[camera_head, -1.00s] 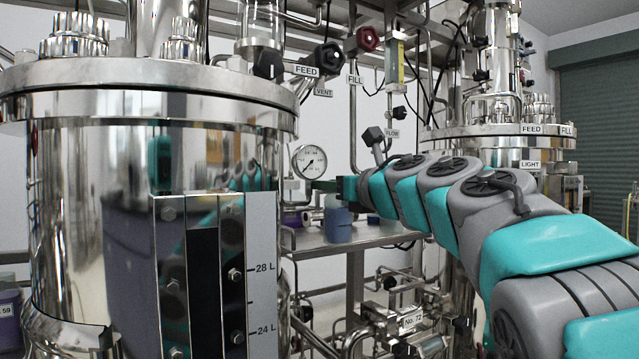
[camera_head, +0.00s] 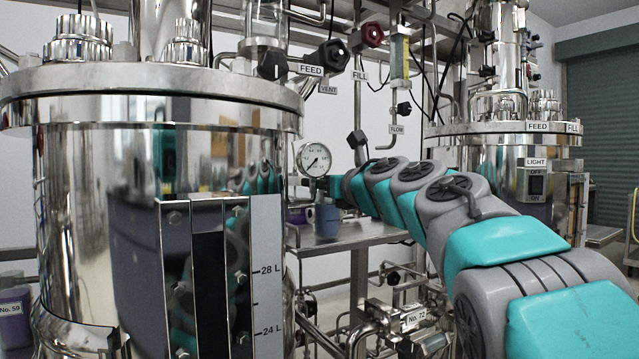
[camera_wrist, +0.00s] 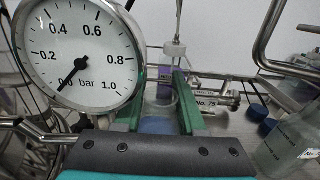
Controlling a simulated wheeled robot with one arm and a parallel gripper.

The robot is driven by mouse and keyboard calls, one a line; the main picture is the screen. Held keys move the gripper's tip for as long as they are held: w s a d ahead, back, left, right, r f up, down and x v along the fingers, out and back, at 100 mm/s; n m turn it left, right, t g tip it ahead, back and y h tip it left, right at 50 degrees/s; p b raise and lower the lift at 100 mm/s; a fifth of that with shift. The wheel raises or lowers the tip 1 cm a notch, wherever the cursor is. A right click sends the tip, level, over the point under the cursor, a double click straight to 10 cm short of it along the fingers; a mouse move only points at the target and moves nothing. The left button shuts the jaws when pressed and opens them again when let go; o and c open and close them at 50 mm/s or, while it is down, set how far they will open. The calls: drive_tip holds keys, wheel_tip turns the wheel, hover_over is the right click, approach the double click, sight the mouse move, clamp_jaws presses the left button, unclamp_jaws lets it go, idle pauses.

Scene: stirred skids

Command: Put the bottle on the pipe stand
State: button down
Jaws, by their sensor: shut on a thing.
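My gripper (camera_wrist: 159,82) shows in the wrist view as two green fingers on either side of a clear bottle (camera_wrist: 158,126) with blue contents. The bottle sits low between the fingers and is partly hidden by them and the gripper body. In the head view the blue bottle (camera_head: 327,221) shows below my gripper (camera_head: 325,187), over a steel shelf on pipe legs (camera_head: 362,236), perhaps the pipe stand. I cannot tell whether the bottle touches the shelf.
A pressure gauge (camera_head: 314,159) is close to my gripper and large in the wrist view (camera_wrist: 80,50). A big steel tank (camera_head: 90,200) fills the left; another (camera_head: 500,150) stands right. A labelled clear bottle (camera_wrist: 288,148) and blue caps (camera_wrist: 257,111) are at the wrist view's right.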

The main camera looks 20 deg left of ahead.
drive_tip(key=shift+f, duration=0.15)
drive_tip(key=c, duration=0.5)
unclamp_jaws()
drive_tip(key=b+v, duration=0.2)
drive_tip(key=v, duration=1)
drive_tip(key=shift+r, duration=0.2)
